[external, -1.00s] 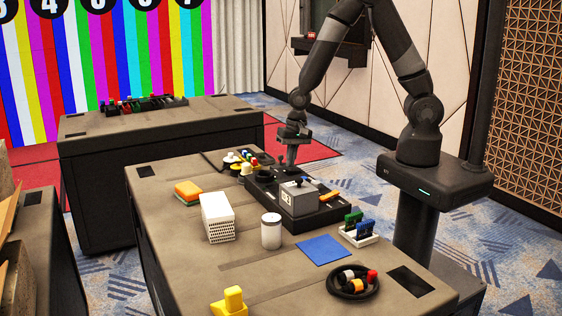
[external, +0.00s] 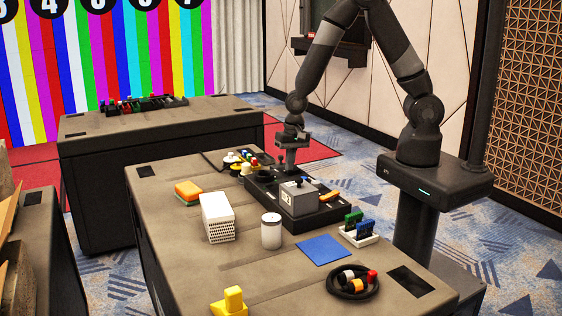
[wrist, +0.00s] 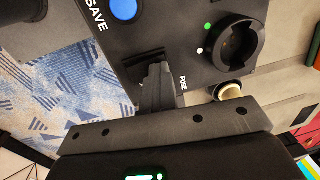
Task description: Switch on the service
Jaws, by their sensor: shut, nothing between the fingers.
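A long black control panel (external: 325,217) lies on the near table, with a grey box (external: 300,199) on it. In the wrist view the panel (wrist: 150,35) shows a blue round button (wrist: 123,9) beside the word SAVE, and the word FUSE. A round black knob or socket (wrist: 238,43) has a green and a white dot beside it. No control marked as service can be read. My gripper (wrist: 158,82) is shut and empty, its fingertips over the panel's edge near FUSE. In the external view my gripper (external: 288,168) is over the panel's far part; contact cannot be told.
A white perforated block (external: 218,218), a lidded jar (external: 271,231), orange and green sponges (external: 188,190), a blue mat (external: 323,249) and a dark round tray (external: 335,288) with coloured pieces are on the table. A cream round part (wrist: 229,90) lies beside my fingers.

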